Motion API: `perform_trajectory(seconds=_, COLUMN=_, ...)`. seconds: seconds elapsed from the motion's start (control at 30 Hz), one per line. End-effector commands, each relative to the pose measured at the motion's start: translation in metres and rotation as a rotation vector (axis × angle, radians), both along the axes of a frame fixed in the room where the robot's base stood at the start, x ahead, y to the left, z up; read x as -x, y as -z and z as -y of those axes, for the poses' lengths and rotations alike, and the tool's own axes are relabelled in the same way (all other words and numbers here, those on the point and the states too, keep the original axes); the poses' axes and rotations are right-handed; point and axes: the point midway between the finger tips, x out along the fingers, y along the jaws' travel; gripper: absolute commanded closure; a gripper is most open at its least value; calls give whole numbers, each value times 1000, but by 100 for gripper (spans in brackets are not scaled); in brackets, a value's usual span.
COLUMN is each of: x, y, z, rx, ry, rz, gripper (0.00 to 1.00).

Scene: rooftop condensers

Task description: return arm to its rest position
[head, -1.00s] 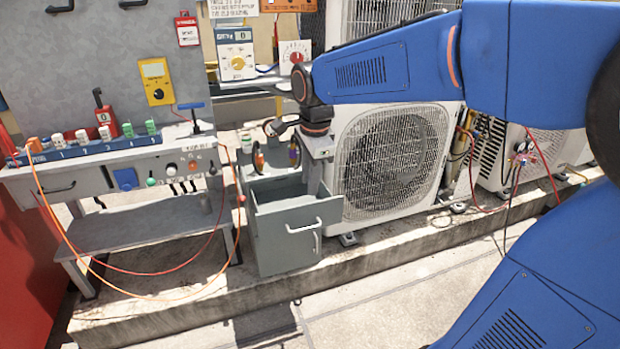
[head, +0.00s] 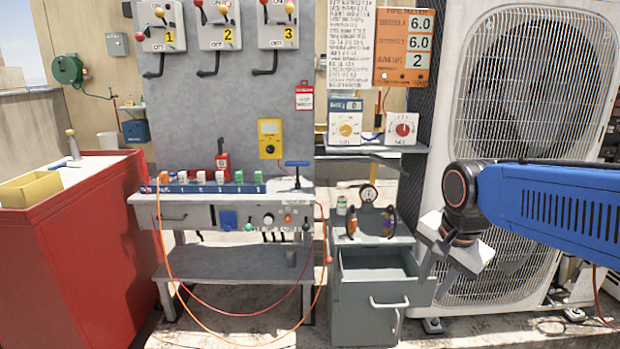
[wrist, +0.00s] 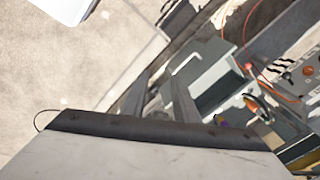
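My blue arm reaches in from the right in the head view, in front of the large white condenser (head: 535,60). My gripper (head: 434,272) hangs below the dark wrist joint, tilted down and to the left, beside the upper right of the grey drawer cabinet (head: 368,325). In the wrist view two grey fingers (wrist: 159,98) stand apart with nothing seen between them. The cabinet's top drawer is pulled out, and its inside looks empty where it shows. In the head view I cannot tell whether the gripper touches the cabinet.
A workbench (head: 235,262) with a blue strip of plugs and hanging orange and red hoses stands left of the cabinet. A red chest (head: 75,255) with a yellow tray (head: 30,189) is at far left. A shelf (head: 370,150) with two meters hangs above the cabinet.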

Motion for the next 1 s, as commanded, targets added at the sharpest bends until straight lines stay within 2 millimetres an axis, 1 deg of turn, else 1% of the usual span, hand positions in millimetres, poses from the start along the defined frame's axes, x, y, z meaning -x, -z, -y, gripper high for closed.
perform_trajectory(seconds=0.03, x=14, y=2, z=4, rx=19, ry=-68, rz=16, gripper=73)
perform_trajectory(seconds=0.2, x=57, y=14, z=14, rx=106, ry=-337, rz=59, gripper=73)
perform_trajectory(seconds=0.4, x=102, y=33, z=23, rx=220, ry=-639, rz=104, gripper=73)
perform_trajectory(seconds=0.5, x=119, y=42, z=26, rx=270, ry=-758, rz=121, gripper=73)
perform_trajectory(seconds=0.6, x=129, y=49, z=27, rx=306, ry=-843, rz=131, gripper=73)
perform_trajectory(seconds=0.7, x=135, y=53, z=28, rx=326, ry=-890, rz=135, gripper=73)
perform_trajectory(seconds=1.0, x=137, y=54, z=28, rx=333, ry=-908, rz=136, gripper=73)
